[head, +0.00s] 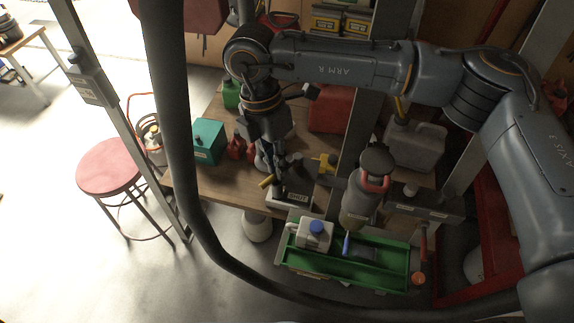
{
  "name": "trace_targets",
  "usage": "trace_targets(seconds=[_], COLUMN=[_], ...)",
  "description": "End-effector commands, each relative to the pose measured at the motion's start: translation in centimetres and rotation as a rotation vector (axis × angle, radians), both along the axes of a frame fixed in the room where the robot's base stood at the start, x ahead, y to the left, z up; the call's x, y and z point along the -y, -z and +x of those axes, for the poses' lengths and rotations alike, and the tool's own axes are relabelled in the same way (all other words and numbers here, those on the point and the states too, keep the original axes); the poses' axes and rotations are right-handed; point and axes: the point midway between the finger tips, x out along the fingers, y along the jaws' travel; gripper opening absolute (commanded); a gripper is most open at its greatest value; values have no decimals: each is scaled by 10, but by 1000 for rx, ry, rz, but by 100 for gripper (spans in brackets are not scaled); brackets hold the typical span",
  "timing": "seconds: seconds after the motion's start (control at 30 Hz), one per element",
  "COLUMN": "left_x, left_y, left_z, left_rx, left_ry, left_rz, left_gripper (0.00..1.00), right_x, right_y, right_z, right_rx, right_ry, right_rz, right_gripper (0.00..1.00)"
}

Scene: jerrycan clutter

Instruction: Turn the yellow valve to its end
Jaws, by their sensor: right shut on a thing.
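The yellow valve (266,181) shows as a short yellow handle just above a pale block with a dark label (292,198), near the front edge of the wooden bench. My right gripper (274,173) reaches down from above and is shut on the valve's handle. The fingers hide part of the handle, so its exact angle is hard to tell. My left gripper is not in view.
Another yellow fitting (327,163) is to the right on the bench (225,190). A teal box (209,141), red cans (240,148) and a grey jerrycan (415,147) stand around. A red stool (112,166) stands left.

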Motion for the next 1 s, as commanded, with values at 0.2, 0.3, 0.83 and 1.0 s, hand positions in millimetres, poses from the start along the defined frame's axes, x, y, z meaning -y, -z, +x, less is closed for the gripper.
trace_targets(seconds=[0.2,0.3,0.83,1.0], left_x=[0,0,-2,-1], left_y=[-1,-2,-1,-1], left_z=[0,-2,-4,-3], left_rx=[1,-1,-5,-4], left_ry=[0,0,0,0], left_rz=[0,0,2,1], left_gripper=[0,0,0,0], right_x=[1,1,0,0], right_y=[-1,-1,-29,-63], right_z=[0,0,1,1], right_rx=[2,1,4,4], right_ry=[1,0,0,0], right_rz=[0,0,1,0], right_gripper=[16,35,35,35])
